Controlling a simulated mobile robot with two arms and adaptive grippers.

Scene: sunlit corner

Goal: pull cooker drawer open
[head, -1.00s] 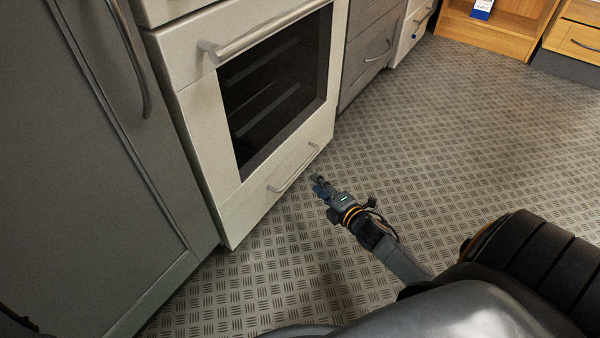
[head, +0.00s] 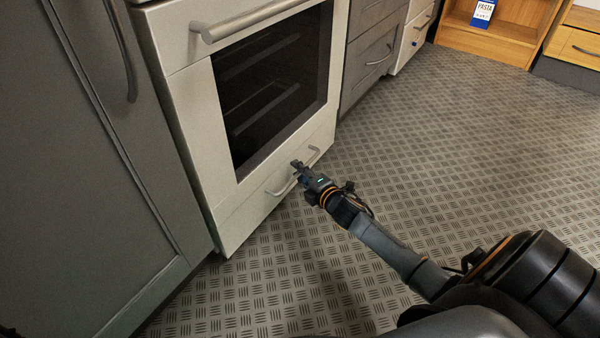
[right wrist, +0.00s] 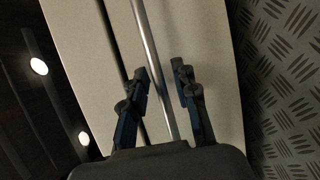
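The cooker (head: 190,125) is white with a dark glass oven door. Its low drawer (head: 243,222) is the bottom panel and looks shut. The drawer's thin bar handle (head: 314,155) is partly hidden by my right gripper (head: 297,168). In the right wrist view, the pale handle bar (right wrist: 149,50) runs between the two fingers of my right gripper (right wrist: 165,88). The fingers are apart, with visible gaps to the bar on both sides. My left gripper is not in view.
The oven door handle (head: 250,20) juts out above the drawer. A grey cabinet (head: 90,180) stands left of the cooker, and grey drawers (head: 372,60) stand right of it. The patterned floor (head: 450,150) in front is clear.

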